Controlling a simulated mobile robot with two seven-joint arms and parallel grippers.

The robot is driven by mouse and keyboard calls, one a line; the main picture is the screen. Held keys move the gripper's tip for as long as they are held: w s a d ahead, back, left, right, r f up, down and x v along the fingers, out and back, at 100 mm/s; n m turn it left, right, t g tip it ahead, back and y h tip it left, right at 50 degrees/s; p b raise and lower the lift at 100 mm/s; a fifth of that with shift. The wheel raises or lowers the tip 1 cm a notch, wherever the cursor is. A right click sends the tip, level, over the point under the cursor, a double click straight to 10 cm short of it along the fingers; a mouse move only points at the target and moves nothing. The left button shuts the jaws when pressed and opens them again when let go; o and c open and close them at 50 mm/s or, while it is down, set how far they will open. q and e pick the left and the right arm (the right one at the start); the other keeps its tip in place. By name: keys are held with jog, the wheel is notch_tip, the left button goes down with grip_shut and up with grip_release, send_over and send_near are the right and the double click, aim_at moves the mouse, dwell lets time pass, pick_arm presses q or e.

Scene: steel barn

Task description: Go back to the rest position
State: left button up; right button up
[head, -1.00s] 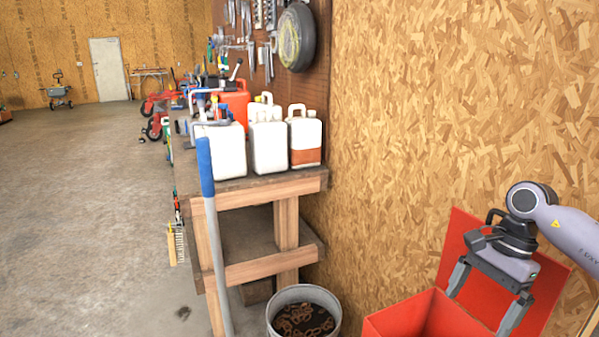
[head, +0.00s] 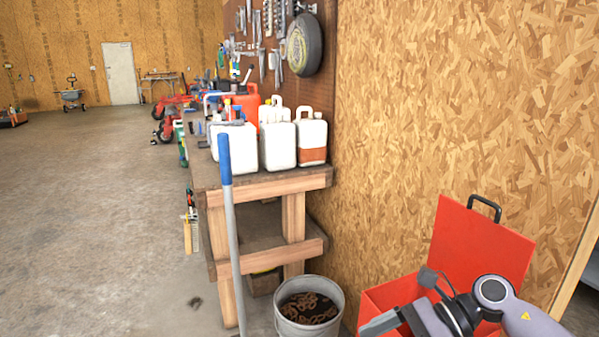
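My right arm comes in from the lower right. My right gripper (head: 385,322) is low in the head view, in front of the red metal box (head: 478,245) with its lid raised. One pale finger shows near the bottom edge and the rest is cut off or hidden, so I cannot tell how far apart the fingers are. I see nothing held in the visible part. My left gripper is not in view.
A wooden workbench (head: 262,187) with white jugs (head: 278,146) stands left of the chipboard wall (head: 440,110). A blue-handled pole (head: 226,185) leans at its front. A metal bucket (head: 335,322) of rusty chain stands beside the red box. Open concrete floor (head: 90,220) lies left.

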jog(key=s+a+r+m+t+y, duration=0.2)
jog(key=a+m+t+y, duration=0.35)
jog(key=m, duration=0.45)
jog(key=s+d+f+m+t+h+p, duration=0.1)
jog(key=d+f+m+t+h, duration=0.4)
jog(key=m, duration=1)
jog(key=s+d+f+m+t+h, duration=0.1)
jog(key=d+f+m+t+h, duration=0.35)
jog(key=m, duration=1.05)
jog(key=s+d+f+m+g+h, duration=0.2)
jog(key=s+f+m+h, duration=0.4)
jog(key=s+f+m, duration=0.5)
jog(key=shift+s+d+f+m+g, duration=0.3)
jog(key=shift+s+d+f+g, duration=0.15)
jog(key=shift+f+g, duration=0.35)
